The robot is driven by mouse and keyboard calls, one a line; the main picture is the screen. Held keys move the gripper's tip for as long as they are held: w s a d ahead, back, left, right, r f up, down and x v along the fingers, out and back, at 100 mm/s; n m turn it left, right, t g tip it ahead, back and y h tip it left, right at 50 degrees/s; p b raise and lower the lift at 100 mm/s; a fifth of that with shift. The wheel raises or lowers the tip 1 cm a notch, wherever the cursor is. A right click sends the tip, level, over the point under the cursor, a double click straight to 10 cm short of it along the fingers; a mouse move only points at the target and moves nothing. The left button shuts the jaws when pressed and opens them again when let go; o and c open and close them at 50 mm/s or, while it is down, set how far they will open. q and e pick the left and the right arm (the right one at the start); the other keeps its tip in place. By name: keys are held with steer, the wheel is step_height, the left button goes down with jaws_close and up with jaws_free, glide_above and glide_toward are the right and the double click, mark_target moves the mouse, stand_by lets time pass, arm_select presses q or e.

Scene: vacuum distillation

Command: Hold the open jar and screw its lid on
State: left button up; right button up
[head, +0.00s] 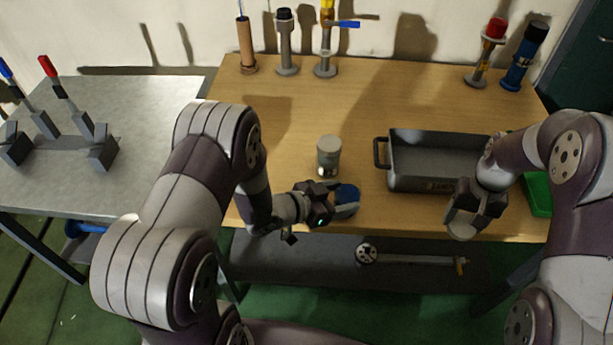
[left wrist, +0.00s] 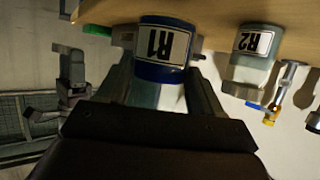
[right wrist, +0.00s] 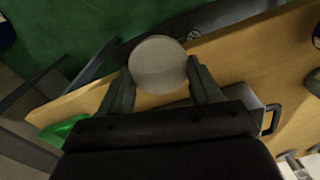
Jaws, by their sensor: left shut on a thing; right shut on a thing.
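The jar labelled R1 (left wrist: 160,45), with a blue band, is between the fingers of my left gripper (left wrist: 155,85). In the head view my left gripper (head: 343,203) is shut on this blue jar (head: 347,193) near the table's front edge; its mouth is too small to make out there. My right gripper (right wrist: 160,85) is shut on a round pale grey lid (right wrist: 158,62). In the head view the right gripper (head: 467,222) holds the lid (head: 461,230) at the front edge, right of the jar and well apart from it.
A second jar, labelled R2 (left wrist: 252,45), stands closed behind my left gripper; it also shows in the head view (head: 328,157). A dark grey bin (head: 383,152) stands on the wooden table (head: 290,110) at the right. Several tools stand along the back. A green object (head: 538,190) lies right.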

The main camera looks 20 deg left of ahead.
arm_select(q)
steer(key=d+f+m+g+h, duration=0.2)
steer(key=d+m, duration=0.1)
steer(key=d, duration=0.4)
steer(key=shift+s+f+g, duration=0.15)
steer(key=shift+s+g, duration=0.15)
steer(key=shift+g, duration=0.1)
